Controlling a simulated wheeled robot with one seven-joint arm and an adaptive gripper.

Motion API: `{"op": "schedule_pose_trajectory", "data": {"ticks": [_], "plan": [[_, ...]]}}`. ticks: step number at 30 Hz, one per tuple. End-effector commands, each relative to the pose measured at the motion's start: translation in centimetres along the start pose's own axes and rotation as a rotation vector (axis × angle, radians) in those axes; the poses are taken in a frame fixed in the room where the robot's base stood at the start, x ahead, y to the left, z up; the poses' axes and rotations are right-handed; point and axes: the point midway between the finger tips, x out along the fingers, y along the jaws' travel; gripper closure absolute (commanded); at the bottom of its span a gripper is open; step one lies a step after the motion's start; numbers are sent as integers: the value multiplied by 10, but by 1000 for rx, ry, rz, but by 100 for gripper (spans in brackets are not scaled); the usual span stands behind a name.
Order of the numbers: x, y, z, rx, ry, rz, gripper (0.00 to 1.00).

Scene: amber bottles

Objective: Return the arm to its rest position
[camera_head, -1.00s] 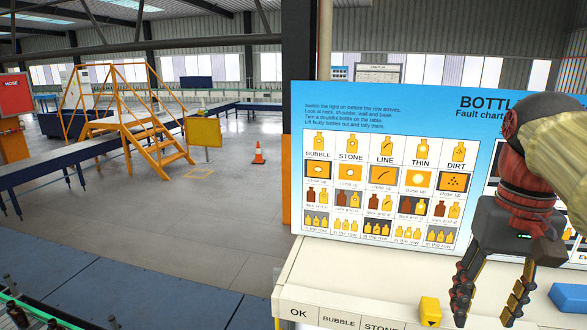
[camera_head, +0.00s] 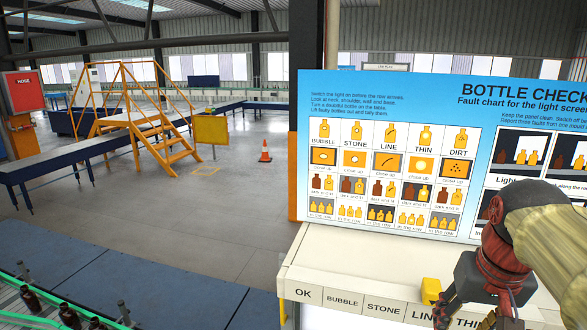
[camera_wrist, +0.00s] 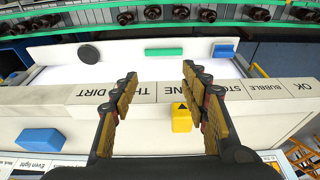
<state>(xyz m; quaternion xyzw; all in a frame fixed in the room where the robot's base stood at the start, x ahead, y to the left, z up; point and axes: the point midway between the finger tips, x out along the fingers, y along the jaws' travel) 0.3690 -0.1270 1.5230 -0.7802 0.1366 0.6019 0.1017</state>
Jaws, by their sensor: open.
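My gripper (camera_head: 468,322) is low at the right of the head view, over the cream bench, with its fingertips near or past the bottom edge. In the wrist view my gripper (camera_wrist: 158,78) has its two fingers wide apart with nothing between the tips. The arm is bent, with its sleeved part at the right edge of the head view. A yellow block (camera_head: 431,291) sits on the bench just left of the gripper. In the wrist view the yellow block (camera_wrist: 181,118) shows between the fingers, farther down than the tips, and apart from them as far as I can tell.
The bench (camera_head: 350,262) has a labelled front strip (camera_head: 343,300) and a fault chart board (camera_head: 395,150) behind it. A blue block (camera_wrist: 40,141) lies on the bench. A conveyor (camera_head: 45,300) with dark bottles runs at lower left. Open floor (camera_head: 225,215) lies left of the bench.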

Motion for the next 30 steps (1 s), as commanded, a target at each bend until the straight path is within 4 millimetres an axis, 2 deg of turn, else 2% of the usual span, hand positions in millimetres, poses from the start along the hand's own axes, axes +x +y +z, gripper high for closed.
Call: {"op": "schedule_pose_trajectory", "data": {"ticks": [1, 5, 12, 18, 22, 30], "plan": [[22, -6, 10, -12, 18, -4, 55], [68, -21, 34, -48, 72, -16, 55], [167, -55, 97, -141, 162, -55, 55], [236, -76, 152, -226, 194, -90, 55], [262, -86, 177, -273, 204, -109, 55], [272, -98, 186, -317, 232, -130, 55]]}}
